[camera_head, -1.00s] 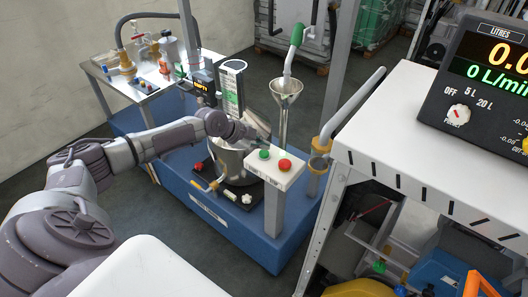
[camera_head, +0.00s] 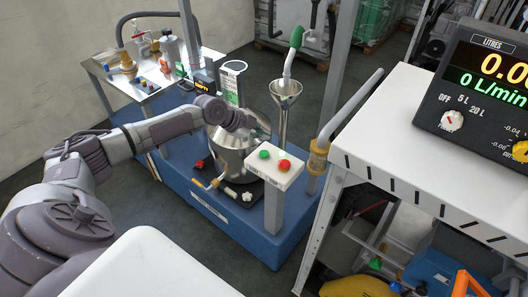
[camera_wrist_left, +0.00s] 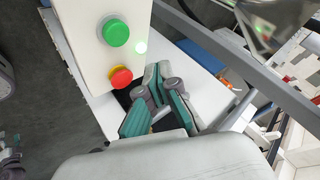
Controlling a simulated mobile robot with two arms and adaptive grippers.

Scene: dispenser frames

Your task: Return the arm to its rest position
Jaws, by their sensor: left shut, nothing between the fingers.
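My left arm (camera_head: 160,128) reaches in from the left in the head view, over the blue dispenser base. Its gripper (camera_head: 259,130) is small there, just behind the white button box (camera_head: 283,177) and in front of the metal funnel. In the left wrist view my left gripper (camera_wrist_left: 158,88) shows its grey fingers with green pads, shut and empty. My right gripper is not in view.
A steel pot (camera_head: 232,158) stands on the blue base (camera_head: 235,235) under my wrist. The funnel (camera_head: 285,88) and a grey post (camera_head: 341,75) rise close by. A white-topped bench (camera_head: 395,130) with a litre display (camera_head: 490,75) stands at right. Floor at left is clear.

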